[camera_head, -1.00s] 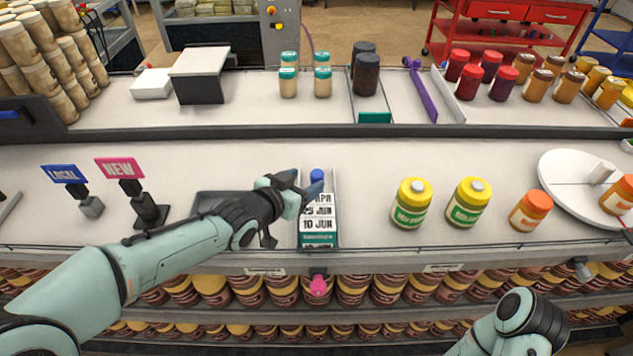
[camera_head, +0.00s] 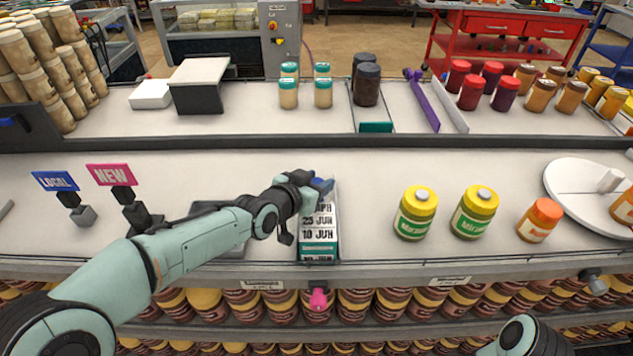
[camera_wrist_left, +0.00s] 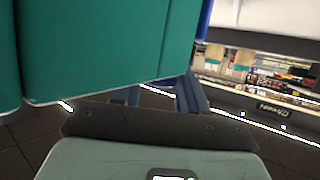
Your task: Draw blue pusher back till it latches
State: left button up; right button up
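The blue pusher (camera_head: 323,184) shows as a small blue patch at the back of a narrow lane in the head view, mostly covered by my left gripper. My left gripper (camera_head: 316,187) is at the lane's back end, right by the pusher. Whether it touches or grips it is unclear. The lane holds white, date-marked packs with teal fronts (camera_head: 318,234). In the left wrist view, large teal faces (camera_wrist_left: 105,45) fill the upper left with a blue edge beside them. The two fingers (camera_wrist_left: 160,97) show apart below, their tips hidden. My right gripper is out of view.
Yellow-lidded jars (camera_head: 416,213) and an orange-lidded jar (camera_head: 540,219) stand to the right, before a white round tray (camera_head: 577,176). LOCAL (camera_head: 55,181) and NEW (camera_head: 110,174) signs stand left. A dark tray (camera_head: 225,248) lies under my left forearm. A pink item (camera_head: 318,299) hangs at the shelf front.

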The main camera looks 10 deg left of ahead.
pick_arm(q)
grip_shut()
jog(key=w, duration=0.2)
jog(key=w+a, duration=0.1)
jog(key=w, duration=0.1)
jog(key=shift+w+p, duration=0.2)
jog(key=shift+p, duration=0.2)
jog(key=shift+o, duration=2.4)
grip_release()
